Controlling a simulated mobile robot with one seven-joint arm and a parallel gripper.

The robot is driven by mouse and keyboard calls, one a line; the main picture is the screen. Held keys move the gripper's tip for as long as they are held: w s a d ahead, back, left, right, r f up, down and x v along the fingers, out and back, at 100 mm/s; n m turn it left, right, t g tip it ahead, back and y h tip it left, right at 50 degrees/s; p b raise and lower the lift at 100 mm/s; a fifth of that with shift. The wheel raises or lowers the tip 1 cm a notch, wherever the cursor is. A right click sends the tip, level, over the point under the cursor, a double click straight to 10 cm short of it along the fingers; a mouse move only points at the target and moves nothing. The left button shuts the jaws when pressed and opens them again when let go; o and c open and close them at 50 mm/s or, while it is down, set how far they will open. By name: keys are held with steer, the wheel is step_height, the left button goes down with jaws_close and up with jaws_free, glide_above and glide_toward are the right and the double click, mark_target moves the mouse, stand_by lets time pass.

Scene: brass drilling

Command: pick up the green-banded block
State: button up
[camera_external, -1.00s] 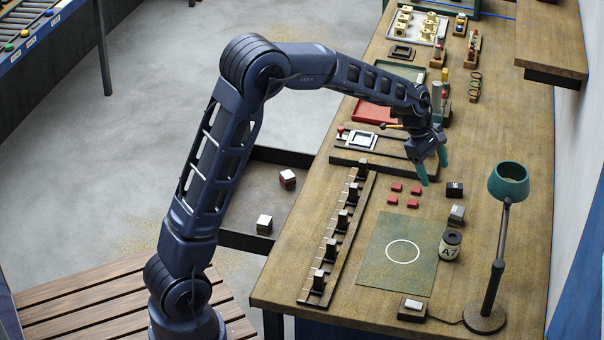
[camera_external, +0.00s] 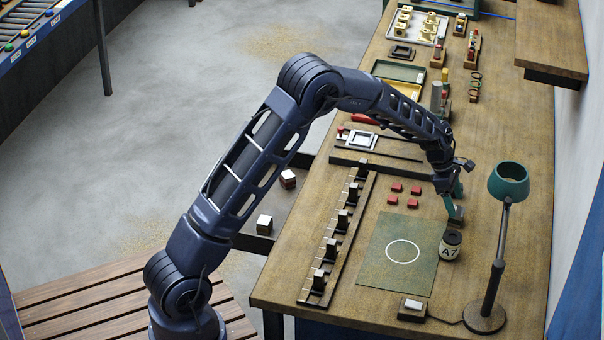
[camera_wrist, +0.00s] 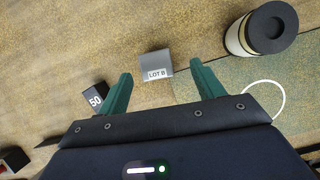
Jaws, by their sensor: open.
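I cannot make out a block with a clear green band in either view. In the wrist view a grey block (camera_wrist: 156,64) labelled LOT B lies just ahead of my gripper, roughly between the lines of its two fingertips. My gripper (camera_external: 455,209) is open and empty, pointing down low over the bench; in the external view it hides the grey block. Two white-topped blocks lie in the low tray beside the bench: one with a red band (camera_external: 288,179), the other with dark sides (camera_external: 264,224). Any band on the latter is too small to tell.
An A7 canister (camera_external: 450,245) stands close to my gripper; its dark lid shows in the wrist view (camera_wrist: 272,27). A black block marked 50 (camera_wrist: 96,97) lies left of the fingers. A green mat (camera_external: 390,275), red pieces (camera_external: 397,188) and a lamp (camera_external: 508,182) are nearby.

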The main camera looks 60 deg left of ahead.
mark_target(456, 209)
steer(key=shift+a+x, duration=0.2)
steer(key=shift+x, duration=1.2)
steer(key=shift+a+x, duration=0.15)
steer(key=shift+x, duration=1.25)
steer(key=shift+w, duration=0.1)
jaws_close()
